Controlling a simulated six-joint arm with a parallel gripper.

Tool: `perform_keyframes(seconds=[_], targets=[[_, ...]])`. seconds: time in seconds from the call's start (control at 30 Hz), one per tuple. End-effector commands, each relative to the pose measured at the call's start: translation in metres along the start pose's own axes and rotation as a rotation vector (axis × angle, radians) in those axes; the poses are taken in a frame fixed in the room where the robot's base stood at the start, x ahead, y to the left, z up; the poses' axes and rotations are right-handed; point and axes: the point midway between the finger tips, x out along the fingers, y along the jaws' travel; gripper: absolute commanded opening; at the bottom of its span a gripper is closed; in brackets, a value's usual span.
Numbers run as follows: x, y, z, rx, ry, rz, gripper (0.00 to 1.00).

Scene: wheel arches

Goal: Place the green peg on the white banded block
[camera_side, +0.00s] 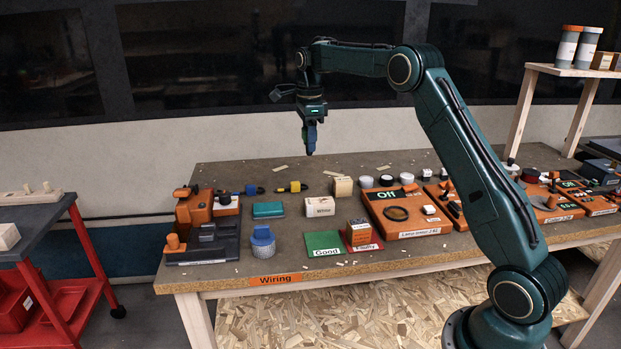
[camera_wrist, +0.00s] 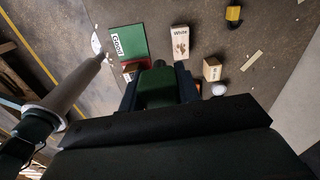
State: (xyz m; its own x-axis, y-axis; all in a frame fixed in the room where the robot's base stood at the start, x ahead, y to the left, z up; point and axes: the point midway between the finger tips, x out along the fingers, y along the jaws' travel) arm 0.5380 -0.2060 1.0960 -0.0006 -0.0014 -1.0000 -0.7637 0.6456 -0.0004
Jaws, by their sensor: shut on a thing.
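My gripper (camera_side: 310,142) hangs above the back middle of the table, pointing down. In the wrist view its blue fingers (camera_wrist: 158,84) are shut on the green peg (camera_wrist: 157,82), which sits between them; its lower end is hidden. In the side view the peg is mostly hidden by the fingers. The white banded block (camera_side: 320,207) stands on the table below my gripper, apart from it. In the wrist view this block (camera_wrist: 180,42) carries a label reading "White" and lies just beyond the fingers. Its top looks clear.
A pale wooden block (camera_side: 342,187) stands right of and behind the white block. A green "Good" card (camera_side: 323,243) and an orange block (camera_side: 361,232) on a red card are in front. A teal box (camera_side: 268,210) and a blue-capped jar (camera_side: 263,243) are left.

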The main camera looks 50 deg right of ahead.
Motion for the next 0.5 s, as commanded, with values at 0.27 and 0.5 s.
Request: perform_keyframes(seconds=[0.27, 0.5], targets=[[-0.012, -0.033, -0.024, 0.049, -0.001, -0.001, 0.09], [-0.019, -0.047, -0.039, 0.076, -0.002, 0.000, 0.09]])
